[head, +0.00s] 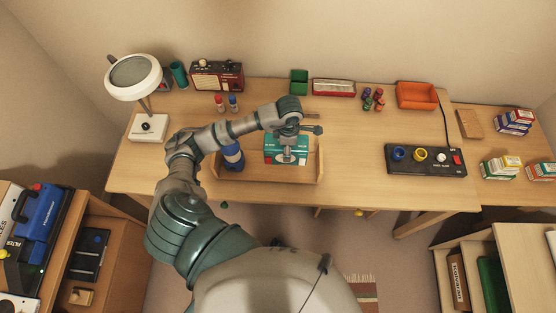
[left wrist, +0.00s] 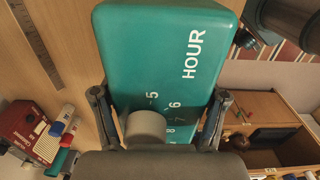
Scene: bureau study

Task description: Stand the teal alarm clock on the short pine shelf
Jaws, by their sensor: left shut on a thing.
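The teal alarm clock (head: 299,152), a boxy teal block, shows at the middle of the desk in the head view. In the left wrist view the clock (left wrist: 170,50) fills the centre, with "HOUR" and numerals in white. My left gripper (left wrist: 158,125) is shut on the clock, with a finger at each side; it also shows from above in the head view (head: 286,154). The short pine shelf (head: 258,176) has raised ends and sits at the desk's front edge. The clock is over its right part; I cannot tell whether it touches the shelf. My right gripper is out of view.
A blue bottle (head: 233,156) stands at the shelf's left part, beside the clock. A white lamp (head: 148,127), a red radio (head: 217,75) and small bottles are left and behind. A black control box (head: 426,161) is right. Desk between shelf and box is clear.

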